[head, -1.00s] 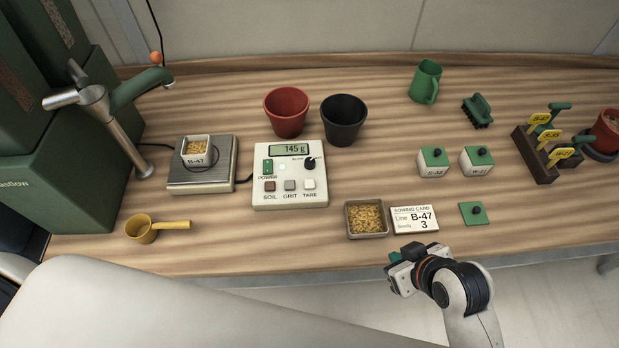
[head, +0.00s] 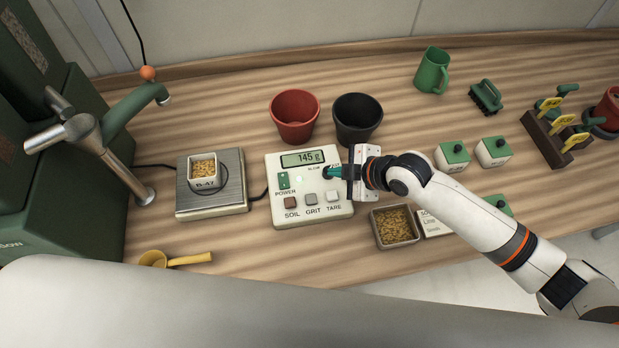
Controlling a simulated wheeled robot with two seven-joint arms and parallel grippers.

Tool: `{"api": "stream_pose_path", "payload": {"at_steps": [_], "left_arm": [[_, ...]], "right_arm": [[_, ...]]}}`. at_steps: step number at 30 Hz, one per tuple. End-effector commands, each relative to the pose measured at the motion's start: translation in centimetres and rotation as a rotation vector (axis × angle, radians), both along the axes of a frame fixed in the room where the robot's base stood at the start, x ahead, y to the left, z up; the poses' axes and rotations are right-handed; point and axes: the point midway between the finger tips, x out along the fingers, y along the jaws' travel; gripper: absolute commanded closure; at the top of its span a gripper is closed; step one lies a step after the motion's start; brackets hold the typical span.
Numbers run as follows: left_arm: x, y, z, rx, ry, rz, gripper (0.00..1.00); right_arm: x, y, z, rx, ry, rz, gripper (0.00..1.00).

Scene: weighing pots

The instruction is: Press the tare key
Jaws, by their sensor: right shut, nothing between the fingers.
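The white control box (head: 277,213) stands on the bench, its display (head: 303,158) reading 145 g. Its TARE key (head: 332,197) is a pale button at the front right, beside the GRIT key (head: 310,199) and the SOIL key (head: 291,203). My right gripper (head: 330,173) is shut and empty, its green fingertips over the box's right side, behind the TARE key in the picture. Whether the tips touch the box I cannot tell. They hide the knob. The scale (head: 234,180) at left carries an open B-47 box of seeds (head: 203,172). My left gripper is not in view.
A red pot (head: 295,118) and a black pot (head: 357,120) stand behind the control box. A seed tray (head: 396,228) sits close under my right arm, beside the partly hidden sowing card (head: 431,224). A yellow scoop (head: 176,260) lies at the front left.

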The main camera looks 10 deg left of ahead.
Motion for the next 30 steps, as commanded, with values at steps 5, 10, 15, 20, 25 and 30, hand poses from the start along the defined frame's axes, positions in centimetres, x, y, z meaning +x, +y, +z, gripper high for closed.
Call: {"api": "stream_pose_path", "payload": {"at_steps": [5, 10, 15, 20, 25, 30], "left_arm": [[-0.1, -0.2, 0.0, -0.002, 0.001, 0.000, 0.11], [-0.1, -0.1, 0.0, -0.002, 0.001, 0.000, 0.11], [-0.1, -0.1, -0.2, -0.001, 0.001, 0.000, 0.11], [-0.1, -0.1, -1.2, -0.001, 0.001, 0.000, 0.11], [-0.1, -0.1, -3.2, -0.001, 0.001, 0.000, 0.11], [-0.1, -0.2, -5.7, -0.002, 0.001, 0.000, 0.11]], "right_arm": [[0.1, -0.2, -0.1, -0.004, -0.002, 0.002, 1.00], [0.1, -0.1, -0.1, -0.003, -0.003, 0.002, 1.00], [0.1, -0.1, -0.3, -0.003, -0.002, 0.001, 1.00], [0.1, -0.1, -1.3, -0.003, -0.001, 0.002, 1.00], [0.1, -0.2, -3.4, -0.003, -0.001, 0.002, 1.00], [0.0, -0.2, -6.0, -0.003, -0.001, 0.001, 1.00]]}}
